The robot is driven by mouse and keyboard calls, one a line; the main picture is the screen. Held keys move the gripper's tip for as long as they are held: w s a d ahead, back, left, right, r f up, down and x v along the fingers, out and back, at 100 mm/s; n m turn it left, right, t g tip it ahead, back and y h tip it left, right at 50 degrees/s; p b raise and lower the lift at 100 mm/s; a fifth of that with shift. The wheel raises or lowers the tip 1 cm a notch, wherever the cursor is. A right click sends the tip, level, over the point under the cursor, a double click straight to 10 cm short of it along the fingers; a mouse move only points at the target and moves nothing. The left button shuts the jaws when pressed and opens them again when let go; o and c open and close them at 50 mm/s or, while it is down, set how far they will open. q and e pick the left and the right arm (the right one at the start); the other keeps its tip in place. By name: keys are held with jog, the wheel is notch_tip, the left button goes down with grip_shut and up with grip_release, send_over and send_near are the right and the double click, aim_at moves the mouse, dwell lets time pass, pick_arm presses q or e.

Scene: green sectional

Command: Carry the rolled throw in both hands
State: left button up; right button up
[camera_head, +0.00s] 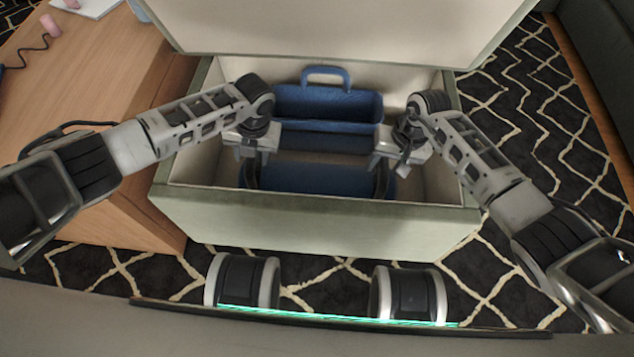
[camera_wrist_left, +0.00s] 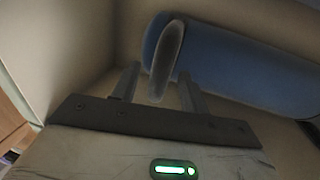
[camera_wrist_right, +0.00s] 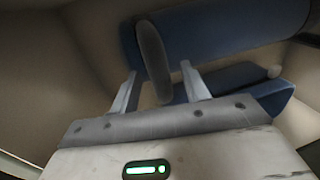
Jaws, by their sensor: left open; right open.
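The rolled throw (camera_head: 315,179) is a blue cylinder lying crosswise inside the open pale green box (camera_head: 320,222), with a dark loop near each end. My left gripper (camera_head: 251,156) is open at the left end. In the left wrist view its fingers (camera_wrist_left: 159,80) stand on either side of one loop (camera_wrist_left: 168,55), with the blue roll (camera_wrist_left: 245,68) behind. My right gripper (camera_head: 388,163) is open at the right end. In the right wrist view its fingers (camera_wrist_right: 160,80) stand on either side of the other loop (camera_wrist_right: 152,55). Contact with the loops cannot be told.
A blue caddy with a handle (camera_head: 326,78) sits behind the throw in the box. The raised lid (camera_head: 340,25) stands at the back. A wooden desk (camera_head: 90,70) adjoins the box at left. Patterned carpet (camera_head: 535,110) lies open at right.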

pick_arm(q)
jog(key=shift+a+f, duration=0.15)
jog(key=shift+f, duration=0.65)
pick_arm(e)
jog(key=shift+a+f, duration=0.2)
jog(key=shift+f, duration=0.55)
pick_arm(q)
grip_shut()
pick_arm(e)
jog(key=c, duration=1)
grip_shut()
pick_arm(q)
jog(key=shift+r, duration=0.1)
pick_arm(e)
jog(key=shift+r, duration=0.1)
